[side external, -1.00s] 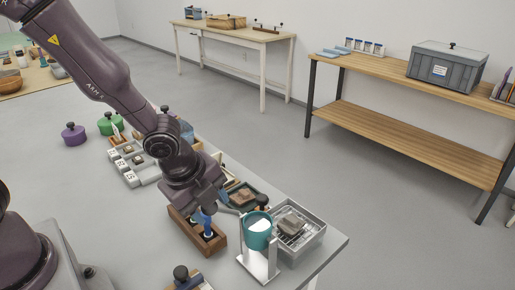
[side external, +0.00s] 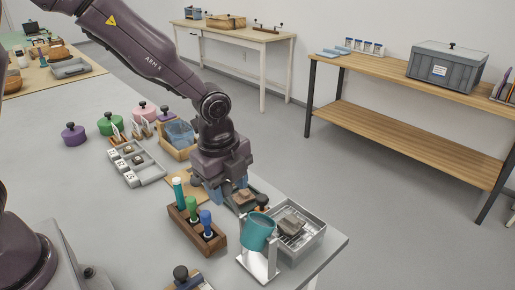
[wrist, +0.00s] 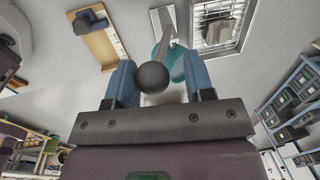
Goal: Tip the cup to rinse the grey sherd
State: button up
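The teal cup (side external: 256,237) hangs in a pale metal stand (side external: 258,266) at the table's front right corner. It looks a little tilted. A dark ball knob (side external: 262,201) stands by its rim. The grey-brown sherd (side external: 291,222) lies on the rack of a metal tray (side external: 318,238) right of the cup; it also shows in the wrist view (wrist: 220,32). My gripper (side external: 240,201) is just left of the knob. In the wrist view its blue fingers (wrist: 160,82) are apart, with a dark ball (wrist: 152,76) between them and a gap at the right finger.
A wooden block (side external: 197,233) with teal, green and blue handled tools stands left of the cup. A grey tray with small pieces (side external: 136,165) and several knobbed lids lie further left. A blue container (side external: 180,133) stands behind.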

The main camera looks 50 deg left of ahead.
jog(key=shift+w+g, duration=1.7)
jog(key=shift+w, duration=1.55)
jog(key=shift+w+r, duration=0.2)
jog(key=shift+r, duration=0.55)
jog(key=shift+w+r, duration=0.15)
jog(key=shift+r, duration=0.6)
jog(key=shift+w+r, duration=0.2)
jog(key=shift+r, duration=0.55)
jog(key=shift+r, duration=0.15)
jog(key=s+a+r+n+t, duration=0.4)
jog(key=s+r+n, duration=0.4)
jog(key=s+r, duration=0.35)
jog(key=s+a+n+t, duration=0.3)
jog(key=s+n, duration=0.7)
jog(key=s, duration=0.2)
jog(key=shift+s+a+r+t, duration=0.2)
jog(key=shift+s+a+t, duration=0.05)
jog(key=shift+t, duration=0.15)
